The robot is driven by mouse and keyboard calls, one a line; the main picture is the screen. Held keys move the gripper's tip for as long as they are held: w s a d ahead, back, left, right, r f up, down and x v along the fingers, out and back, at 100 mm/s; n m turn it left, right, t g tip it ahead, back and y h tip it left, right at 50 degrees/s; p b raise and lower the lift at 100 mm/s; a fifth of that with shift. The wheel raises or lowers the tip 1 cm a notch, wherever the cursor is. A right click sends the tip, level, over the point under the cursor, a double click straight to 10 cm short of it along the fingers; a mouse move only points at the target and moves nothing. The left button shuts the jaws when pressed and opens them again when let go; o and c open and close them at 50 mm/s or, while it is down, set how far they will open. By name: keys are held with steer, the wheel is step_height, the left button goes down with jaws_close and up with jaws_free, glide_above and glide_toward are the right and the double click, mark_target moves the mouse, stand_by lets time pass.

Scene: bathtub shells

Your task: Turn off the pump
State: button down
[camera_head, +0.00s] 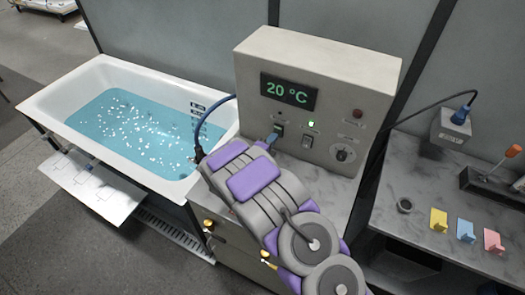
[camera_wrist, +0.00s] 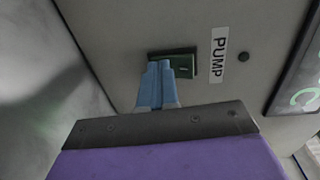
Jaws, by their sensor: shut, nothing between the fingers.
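The grey control box (camera_head: 315,55) stands right of the tub. The pump switch (camera_wrist: 187,65) is a dark green rocker on its face, beside the "PUMP" label (camera_wrist: 218,56). A small round dark spot (camera_wrist: 243,57) past the label looks unlit. My gripper (camera_wrist: 159,66) has its blue fingers together, empty, with the tips at the switch and covering part of it. I cannot tell whether they touch or press it. In the head view, my gripper (camera_head: 274,137) is at the left switch on the box front, and my arm hides the area below.
A second switch (camera_head: 307,141) sits to the right under a lit green lamp (camera_head: 311,124). A knob (camera_head: 342,155) and a red lamp (camera_head: 358,113) are further right. The white tub (camera_head: 60,92) holds blue water. Colored pieces (camera_head: 466,231) lie on the right counter.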

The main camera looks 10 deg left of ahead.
steer(key=v, duration=1.7)
steer(key=shift+f+p, duration=0.15)
steer(key=shift+p, duration=0.2)
